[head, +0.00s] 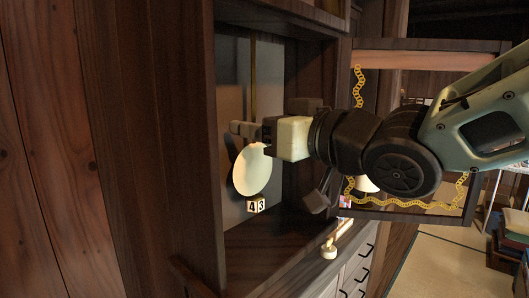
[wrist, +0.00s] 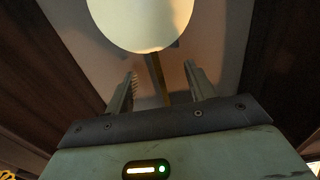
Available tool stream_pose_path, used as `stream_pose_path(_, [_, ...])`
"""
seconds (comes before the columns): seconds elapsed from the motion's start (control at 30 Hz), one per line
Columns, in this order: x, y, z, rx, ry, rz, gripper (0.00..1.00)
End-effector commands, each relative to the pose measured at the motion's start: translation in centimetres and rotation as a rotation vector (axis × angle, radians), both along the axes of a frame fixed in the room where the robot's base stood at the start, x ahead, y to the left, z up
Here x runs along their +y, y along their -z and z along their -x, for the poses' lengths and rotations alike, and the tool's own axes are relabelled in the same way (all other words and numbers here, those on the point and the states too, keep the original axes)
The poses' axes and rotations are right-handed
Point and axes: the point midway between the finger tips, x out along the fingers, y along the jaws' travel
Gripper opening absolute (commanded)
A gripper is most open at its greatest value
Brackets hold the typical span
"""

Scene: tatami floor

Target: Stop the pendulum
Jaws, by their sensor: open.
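The pendulum has a round pale bob (head: 252,171) on a thin brass-coloured rod (head: 253,85), hanging inside the dark wooden clock case (head: 285,200). My gripper (head: 240,129) reaches into the case from the right, just above the bob and in front of the rod. In the wrist view, my gripper (wrist: 160,82) is open, with its two fingers apart. The rod (wrist: 157,78) shows between the fingers, and the bob (wrist: 140,20) is beyond the fingertips at the top. I cannot tell whether a finger touches the rod.
A small block marked 43 (head: 256,205) is just below the bob. The open glazed door (head: 430,212) with yellow trim stands right of the case, behind my arm. A cabinet with drawers (head: 352,262) bears a small pale object (head: 328,250). The case walls closely flank my gripper.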

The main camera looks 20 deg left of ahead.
Motion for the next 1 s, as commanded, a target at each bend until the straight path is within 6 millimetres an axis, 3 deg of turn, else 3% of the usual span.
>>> stream_pose_path(0.17, [-0.2,0.0,0.1,0.0,0.001,0.0,0.55])
stream_pose_path(1.0, [-6.1,-0.1,2.5,-0.001,0.001,0.0,0.55])
